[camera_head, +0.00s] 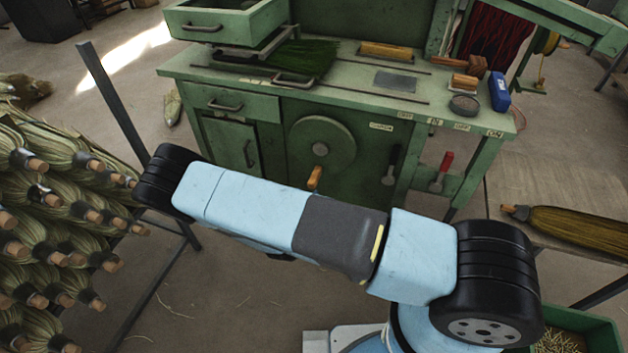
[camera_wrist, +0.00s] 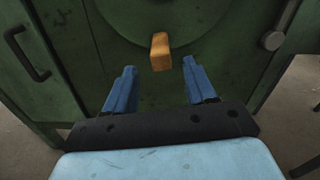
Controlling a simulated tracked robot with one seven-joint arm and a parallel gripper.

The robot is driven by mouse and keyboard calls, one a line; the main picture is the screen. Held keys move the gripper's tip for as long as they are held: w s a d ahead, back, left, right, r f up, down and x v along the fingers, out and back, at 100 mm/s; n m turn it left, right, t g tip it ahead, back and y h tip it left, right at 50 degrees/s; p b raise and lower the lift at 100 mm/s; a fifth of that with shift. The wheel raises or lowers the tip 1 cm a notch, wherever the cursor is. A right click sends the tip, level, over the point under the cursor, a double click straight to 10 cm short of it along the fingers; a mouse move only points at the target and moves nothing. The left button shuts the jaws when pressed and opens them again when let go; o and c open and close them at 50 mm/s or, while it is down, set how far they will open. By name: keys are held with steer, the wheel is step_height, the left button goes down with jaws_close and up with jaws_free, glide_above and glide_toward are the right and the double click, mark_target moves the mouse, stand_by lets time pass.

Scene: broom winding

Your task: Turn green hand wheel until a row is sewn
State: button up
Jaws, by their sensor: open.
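The green hand wheel (camera_head: 337,148) is a round disc on the front of the green bench, with a pale hub at its middle. Its wooden handle (camera_head: 314,178) sits low on the wheel, a little left of the hub. In the wrist view the handle (camera_wrist: 160,51) shows just ahead of and between the fingers, with the lower part of the wheel (camera_wrist: 225,22) behind it. My gripper (camera_wrist: 158,68) is open, its blue fingers apart and empty. My arm hides the gripper in the head view. A green broom head (camera_head: 300,62) lies on the bench top.
A bench (camera_head: 235,75) carries an open drawer (camera_head: 222,22), a blue box (camera_head: 499,92) and a mallet (camera_head: 468,64). Two levers hang right of the wheel, one red-handled (camera_head: 442,168). Brooms (camera_head: 45,215) are stacked at left. A broom (camera_head: 580,228) lies at right above a green bin (camera_head: 585,322).

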mark_target(314, 178)
steer(key=x, duration=0.8)
steer(key=shift+w, duration=0.15)
jaws_close()
stand_by(0.3)
steer(key=shift+d, duration=0.25)
steer(key=shift+a, duration=0.25)
